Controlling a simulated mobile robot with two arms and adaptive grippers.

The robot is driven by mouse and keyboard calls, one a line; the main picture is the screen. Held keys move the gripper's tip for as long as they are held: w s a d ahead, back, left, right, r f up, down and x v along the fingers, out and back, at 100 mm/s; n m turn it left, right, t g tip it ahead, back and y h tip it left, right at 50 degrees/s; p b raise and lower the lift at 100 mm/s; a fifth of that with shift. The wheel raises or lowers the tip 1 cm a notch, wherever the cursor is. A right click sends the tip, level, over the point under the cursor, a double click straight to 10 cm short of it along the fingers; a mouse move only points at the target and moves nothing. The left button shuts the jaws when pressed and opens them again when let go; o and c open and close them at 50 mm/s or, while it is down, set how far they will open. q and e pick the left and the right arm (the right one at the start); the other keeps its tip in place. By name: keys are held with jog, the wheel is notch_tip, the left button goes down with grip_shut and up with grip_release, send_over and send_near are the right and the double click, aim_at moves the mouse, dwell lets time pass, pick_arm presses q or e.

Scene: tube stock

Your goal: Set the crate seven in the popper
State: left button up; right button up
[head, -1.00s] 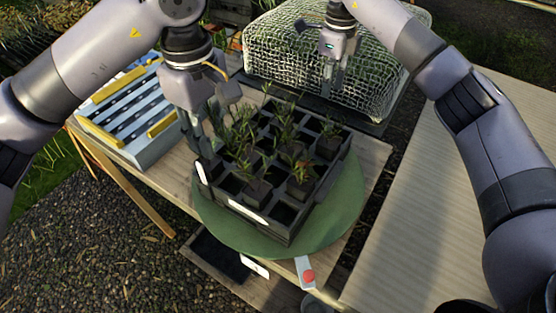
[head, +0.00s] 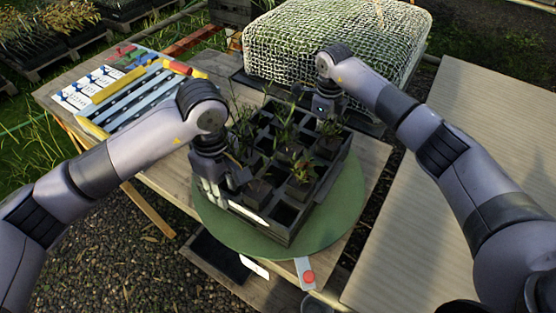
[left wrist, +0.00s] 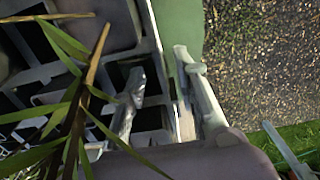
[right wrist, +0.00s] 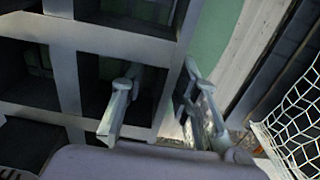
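The dark crate (head: 318,203) of square cells holds several seedling plugs and stands on a round green turntable (head: 342,208). My left gripper (head: 213,188) is at its left side; in the left wrist view its open fingers (left wrist: 165,95) straddle the crate's rim (left wrist: 151,38), one inside and one outside. My right gripper (head: 323,112) is at the far right side, fingertips partly hidden by plants. In the right wrist view its open fingers (right wrist: 160,108) straddle the crate wall (right wrist: 181,60), with gaps visible. The blue-grey slatted rack with yellow rails (head: 128,103), possibly the popper, stands at left.
A net-covered block (head: 335,45) stands behind the crate, close to my right gripper. A lever with a red knob (head: 307,276) sticks out at the turntable's front. A bare wooden table (head: 440,200) is on the right.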

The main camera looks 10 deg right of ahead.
pick_arm(q)
jog(key=shift+f, duration=0.45)
pick_arm(e)
jog(key=shift+f, duration=0.45)
pick_arm(q)
grip_shut()
pick_arm(e)
grip_shut()
pick_arm(q)
jog(key=shift+w+r, duration=0.15)
jog(key=shift+r, duration=0.15)
pick_arm(e)
jog(key=shift+w+r, duration=0.15)
jog(key=shift+r, duration=0.1)
